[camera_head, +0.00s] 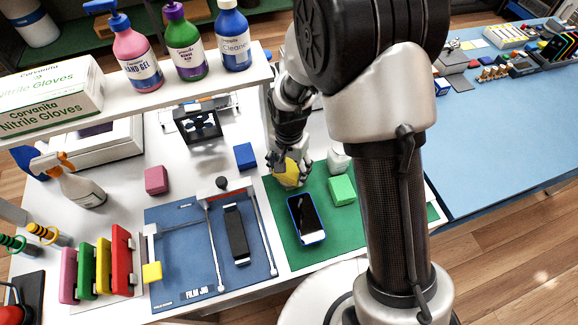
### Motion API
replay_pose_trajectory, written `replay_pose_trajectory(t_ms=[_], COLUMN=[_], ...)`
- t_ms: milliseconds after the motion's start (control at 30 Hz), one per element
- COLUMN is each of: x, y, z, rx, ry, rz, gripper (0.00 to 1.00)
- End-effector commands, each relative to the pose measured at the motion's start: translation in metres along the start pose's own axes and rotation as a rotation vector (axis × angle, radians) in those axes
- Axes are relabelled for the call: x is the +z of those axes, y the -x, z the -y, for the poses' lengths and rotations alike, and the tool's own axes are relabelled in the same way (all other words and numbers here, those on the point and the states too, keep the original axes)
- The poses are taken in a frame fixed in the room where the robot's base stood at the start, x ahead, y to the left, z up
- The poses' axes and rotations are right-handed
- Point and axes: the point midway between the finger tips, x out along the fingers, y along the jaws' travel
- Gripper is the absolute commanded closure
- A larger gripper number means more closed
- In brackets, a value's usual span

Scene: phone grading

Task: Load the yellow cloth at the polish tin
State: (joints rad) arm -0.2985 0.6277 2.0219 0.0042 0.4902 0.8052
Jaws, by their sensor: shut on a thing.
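The yellow cloth (290,174) is a bunched yellow piece over the back left part of the green mat (276,217). My gripper (289,167) points down and is shut on it, with its fingers partly covering it. I cannot tell whether the cloth touches anything below it. A small pale rounded container (338,158) stands just right of my gripper, partly behind my arm. I cannot tell whether it is the polish tin; no other tin is clearly visible near the cloth.
A phone with a blue edge (306,219) and a green block (342,190) lie on the green mat. A blue block (245,156) lies to the left. A frame with rails surrounds a dark phone (236,234). A shelf with bottles (135,58) spans the back.

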Motion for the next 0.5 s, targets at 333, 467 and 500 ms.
replay_pose_trajectory(t_ms=[333,467,500], x=[0.0,0.0,0.0], y=[-0.0047,-0.0063,-0.0068], z=[0.0,0.0,0.0], rx=[0.0,0.0,0.0], ry=[0.0,0.0,0.0], rz=[0.0,0.0,0.0], gripper=[0.55,0.55,0.55])
